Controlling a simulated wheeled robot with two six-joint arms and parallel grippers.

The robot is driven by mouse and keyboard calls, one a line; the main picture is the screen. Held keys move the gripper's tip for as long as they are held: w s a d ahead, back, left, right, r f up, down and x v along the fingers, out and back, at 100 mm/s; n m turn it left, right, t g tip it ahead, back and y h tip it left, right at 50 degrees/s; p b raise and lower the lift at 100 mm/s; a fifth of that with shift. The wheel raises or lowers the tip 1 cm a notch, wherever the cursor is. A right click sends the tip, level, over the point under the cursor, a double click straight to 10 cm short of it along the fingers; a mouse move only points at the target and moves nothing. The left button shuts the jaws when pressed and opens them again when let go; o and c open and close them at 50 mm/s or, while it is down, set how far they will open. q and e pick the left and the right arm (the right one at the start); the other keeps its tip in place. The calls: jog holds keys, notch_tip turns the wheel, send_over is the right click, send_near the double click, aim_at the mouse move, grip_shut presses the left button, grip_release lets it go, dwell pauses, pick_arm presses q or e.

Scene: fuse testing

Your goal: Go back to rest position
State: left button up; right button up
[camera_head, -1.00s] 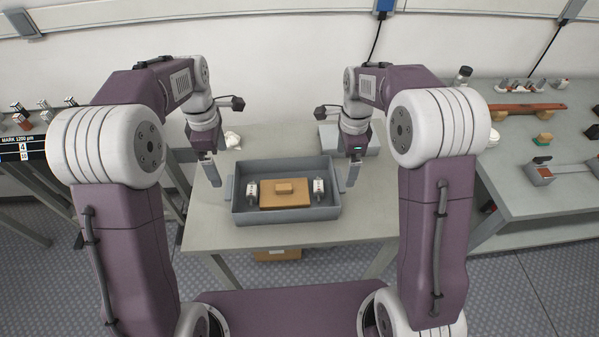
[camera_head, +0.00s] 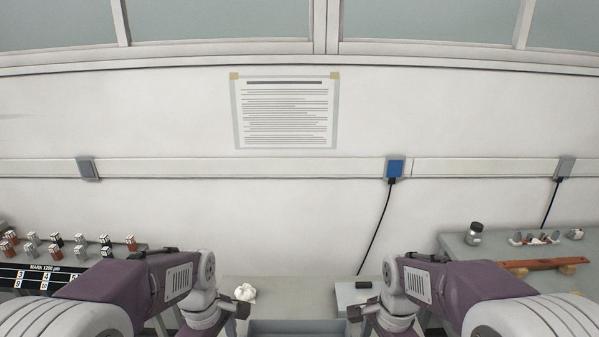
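My two arms reach in from the lower left and lower right, mirrored, with their wrists low in the picture. Both grippers are below the bottom edge, so their fingers are hidden. Between the wrists, the far rim of a grey bin (camera_head: 296,326) shows on the table (camera_head: 277,311) at the bottom edge. What lies inside the bin is cut off from view.
A crumpled white item (camera_head: 245,292) and a grey box (camera_head: 353,295) are on the table. The right bench (camera_head: 460,248) holds a jar (camera_head: 474,233) and a reddish bar (camera_head: 545,263). A paper notice (camera_head: 285,112) hangs on the wall.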

pick_arm(q)
jog(key=s+f+m+t, duration=0.1)
jog(key=s+f+m, duration=0.4)
jog(key=m, duration=0.8)
jog(key=shift+s+f+m, duration=0.25)
jog(key=shift+s+m, duration=0.15)
jog(key=shift+s, duration=0.4)
pick_arm(e)
jog(key=s+f+n, duration=0.4)
jog(key=s+n, duration=0.3)
jog(key=n, duration=0.6)
jog(key=shift+f+n+t, duration=0.25)
jog(key=shift+n+t, duration=0.15)
pick_arm(q)
jog(key=shift+a, duration=0.1)
pick_arm(e)
jog(key=shift+d, duration=0.1)
